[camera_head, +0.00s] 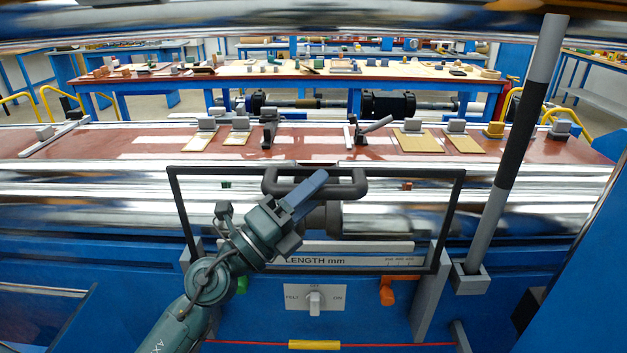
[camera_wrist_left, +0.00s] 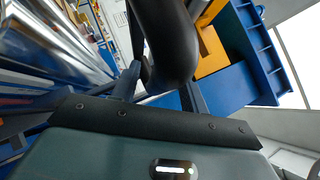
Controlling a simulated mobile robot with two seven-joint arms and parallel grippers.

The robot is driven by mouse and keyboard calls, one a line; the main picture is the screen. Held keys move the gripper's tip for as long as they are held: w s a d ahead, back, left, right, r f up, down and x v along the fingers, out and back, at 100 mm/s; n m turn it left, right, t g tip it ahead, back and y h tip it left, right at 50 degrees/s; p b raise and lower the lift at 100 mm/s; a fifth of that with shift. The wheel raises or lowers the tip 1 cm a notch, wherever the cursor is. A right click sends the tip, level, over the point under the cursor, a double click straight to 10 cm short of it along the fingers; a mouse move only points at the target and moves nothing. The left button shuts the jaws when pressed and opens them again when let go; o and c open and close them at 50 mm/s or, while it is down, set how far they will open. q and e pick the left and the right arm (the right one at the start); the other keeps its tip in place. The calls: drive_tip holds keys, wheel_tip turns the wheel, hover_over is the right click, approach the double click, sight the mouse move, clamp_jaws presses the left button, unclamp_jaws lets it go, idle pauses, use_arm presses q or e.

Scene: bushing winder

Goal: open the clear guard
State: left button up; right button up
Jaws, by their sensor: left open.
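The clear guard (camera_head: 458,205) is a see-through panel in a dark frame, standing upright at the front of the blue machine. Its thick dark loop handle (camera_head: 352,189) is at the middle of the top edge. My left gripper (camera_head: 308,190) reaches up from the lower left and is open, with its fingers at the handle. In the left wrist view the handle's dark curved bar (camera_wrist_left: 170,40) passes close in front of the gripper's palm. The fingertips are partly hidden, and I cannot tell whether they touch the bar. My right gripper is not in view.
A grey and black post (camera_head: 512,150) stands right of the guard. Below it are a rotary switch (camera_head: 314,300), an orange lever (camera_head: 387,291) and a red cord with a yellow tag (camera_head: 314,345).

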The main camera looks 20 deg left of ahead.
use_arm(q)
drive_tip(key=shift+w+d, duration=0.1)
drive_tip(key=shift+w, duration=0.05)
clamp_jaws()
idle(0.4)
